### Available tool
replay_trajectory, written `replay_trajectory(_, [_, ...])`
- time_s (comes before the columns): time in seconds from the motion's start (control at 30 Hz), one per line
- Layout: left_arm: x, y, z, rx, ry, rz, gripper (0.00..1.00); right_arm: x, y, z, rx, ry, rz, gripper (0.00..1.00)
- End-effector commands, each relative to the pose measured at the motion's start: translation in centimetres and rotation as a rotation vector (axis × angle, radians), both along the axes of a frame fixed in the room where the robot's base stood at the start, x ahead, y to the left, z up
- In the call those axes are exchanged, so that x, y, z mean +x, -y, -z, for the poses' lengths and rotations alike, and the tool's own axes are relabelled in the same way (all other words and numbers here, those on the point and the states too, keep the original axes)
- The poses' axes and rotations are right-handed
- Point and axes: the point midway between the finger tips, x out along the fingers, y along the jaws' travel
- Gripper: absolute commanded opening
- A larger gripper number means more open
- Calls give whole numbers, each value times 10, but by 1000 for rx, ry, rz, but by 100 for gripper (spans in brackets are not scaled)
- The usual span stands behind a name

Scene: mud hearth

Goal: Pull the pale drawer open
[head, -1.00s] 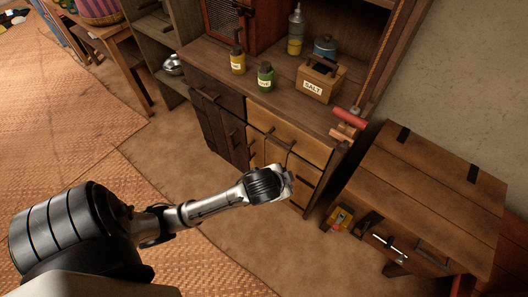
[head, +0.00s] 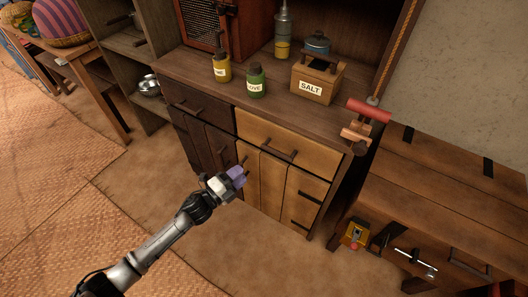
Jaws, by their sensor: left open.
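The pale drawer (head: 308,151) is the light wooden upper front on the right of the dark cabinet. It looks shut and flush, with a dark bar handle (head: 281,152) across its middle. My left gripper (head: 238,174) comes in from the lower left. It is open, with purplish fingers, and shows below and left of that handle, over the pale lower door fronts (head: 271,183). Nothing shows between its fingers. I cannot tell how far it is from the cabinet face. My right gripper is not in view.
On the cabinet top stand a yellow bottle (head: 222,68), a green bottle (head: 256,81), and a salt box (head: 313,84). A red-handled tool (head: 369,110) is at the right corner. A low wooden chest (head: 440,190) stands at right. The floor before the cabinet is clear.

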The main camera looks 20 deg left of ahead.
Motion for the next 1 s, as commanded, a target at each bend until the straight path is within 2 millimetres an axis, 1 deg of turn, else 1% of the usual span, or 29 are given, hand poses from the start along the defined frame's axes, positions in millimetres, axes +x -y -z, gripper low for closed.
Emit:
replay_trajectory(0.1, [-7,12,-11,45,98,75,44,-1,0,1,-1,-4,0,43])
replay_trajectory(0.2, [-10,17,-17,81,155,104,44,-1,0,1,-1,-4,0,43])
replay_trajectory(0.37, [-1,22,-18,111,172,99,44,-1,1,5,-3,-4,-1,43])
replay_trajectory(0.47, [11,29,-20,112,173,98,44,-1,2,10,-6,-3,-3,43])
replay_trajectory(0.8, [65,60,-31,109,171,97,44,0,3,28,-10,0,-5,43])
replay_trajectory(1.0, [89,74,-36,110,169,97,44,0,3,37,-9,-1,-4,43])
